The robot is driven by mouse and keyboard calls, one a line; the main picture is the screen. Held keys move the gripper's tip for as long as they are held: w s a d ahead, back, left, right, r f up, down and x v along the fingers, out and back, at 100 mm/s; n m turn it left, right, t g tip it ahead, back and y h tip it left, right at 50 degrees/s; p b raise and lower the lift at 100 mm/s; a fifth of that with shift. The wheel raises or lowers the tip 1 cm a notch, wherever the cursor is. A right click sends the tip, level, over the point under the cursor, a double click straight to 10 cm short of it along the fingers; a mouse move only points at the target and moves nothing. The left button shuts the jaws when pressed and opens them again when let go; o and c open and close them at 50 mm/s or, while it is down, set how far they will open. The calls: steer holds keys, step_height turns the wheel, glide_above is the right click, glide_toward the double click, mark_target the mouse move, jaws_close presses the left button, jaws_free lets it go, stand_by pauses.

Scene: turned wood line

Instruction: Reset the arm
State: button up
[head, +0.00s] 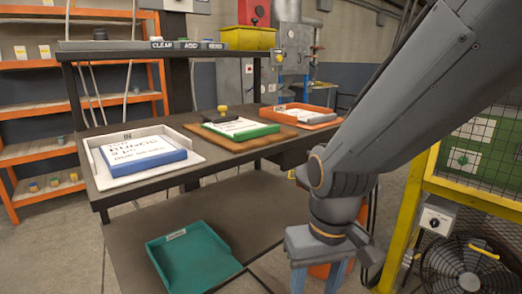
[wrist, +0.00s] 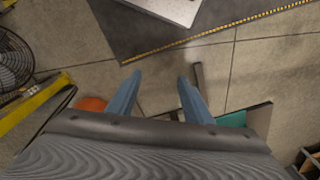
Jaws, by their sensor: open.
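My gripper (head: 320,278) hangs at the lower right of the head view, pointing down, with its two blue fingers spread and nothing visible between them. My arm (head: 405,95) reaches down to it from the upper right. In the wrist view the gripper (wrist: 160,78) also shows open, its fingers apart over bare floor tiles. The gripper is in front of and to the right of the workbench (head: 250,172), apart from the trays on it.
On the bench are a white tray with a blue-edged board (head: 140,156), a green-edged board (head: 240,128) and an orange tray (head: 302,117). A teal tray (head: 190,260) lies on the lower shelf. A yellow fence (head: 402,215) and a fan (head: 465,268) stand right.

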steer(key=s+d+r+m+p, duration=0.2)
steer(key=d+r+p, duration=0.7)
steer(key=p, duration=0.5)
step_height(320, 180, up, 3)
steer(key=shift+s+d+f+m+h, duration=0.15)
steer(key=shift+d+m+h, duration=0.1)
steer(key=shift+m+h, duration=0.05)
